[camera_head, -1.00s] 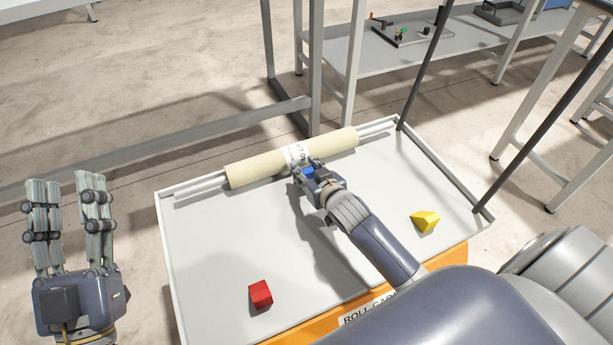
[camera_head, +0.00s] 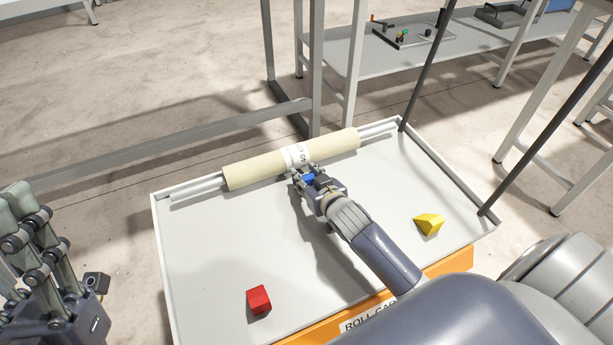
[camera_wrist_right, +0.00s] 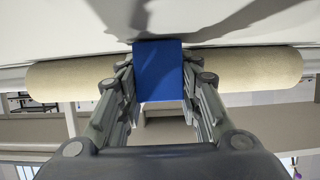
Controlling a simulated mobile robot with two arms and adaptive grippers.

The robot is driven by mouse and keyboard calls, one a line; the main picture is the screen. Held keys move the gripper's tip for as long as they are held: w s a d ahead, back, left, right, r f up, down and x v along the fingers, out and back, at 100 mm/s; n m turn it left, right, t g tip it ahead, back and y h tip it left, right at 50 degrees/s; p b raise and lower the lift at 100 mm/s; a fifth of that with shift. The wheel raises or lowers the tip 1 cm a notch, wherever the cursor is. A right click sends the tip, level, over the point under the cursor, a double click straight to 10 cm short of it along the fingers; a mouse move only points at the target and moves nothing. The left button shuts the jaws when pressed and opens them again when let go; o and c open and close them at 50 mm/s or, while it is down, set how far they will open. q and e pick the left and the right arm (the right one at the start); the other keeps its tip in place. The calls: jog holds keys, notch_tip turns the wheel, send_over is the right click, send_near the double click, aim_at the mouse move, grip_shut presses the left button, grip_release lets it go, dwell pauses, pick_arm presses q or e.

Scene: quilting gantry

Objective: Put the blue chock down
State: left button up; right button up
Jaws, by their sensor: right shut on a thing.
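The blue chock (camera_head: 309,179) is between the fingers of my right gripper (camera_head: 305,175), which is shut on it. It is beside the near side of the cream roll (camera_head: 250,172) on the cart's tray (camera_head: 220,250). In the right wrist view the blue chock (camera_wrist_right: 159,72) sits between both fingers, with the roll (camera_wrist_right: 75,79) behind it. Whether the chock touches the tray or the roll I cannot tell. My left gripper (camera_head: 28,215) is at the left edge, partly cut off, its fingers apart, with nothing seen between them.
A red chock (camera_head: 259,299) lies on the tray's front left, and a yellow chock (camera_head: 429,224) on its right. The tray has a raised rim and dark posts (camera_head: 532,132) on the right. A grey frame (camera_head: 316,70) stands behind. The tray's middle left is clear.

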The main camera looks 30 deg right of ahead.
jog(key=shift+f, duration=0.15)
jog(key=o, duration=1.2)
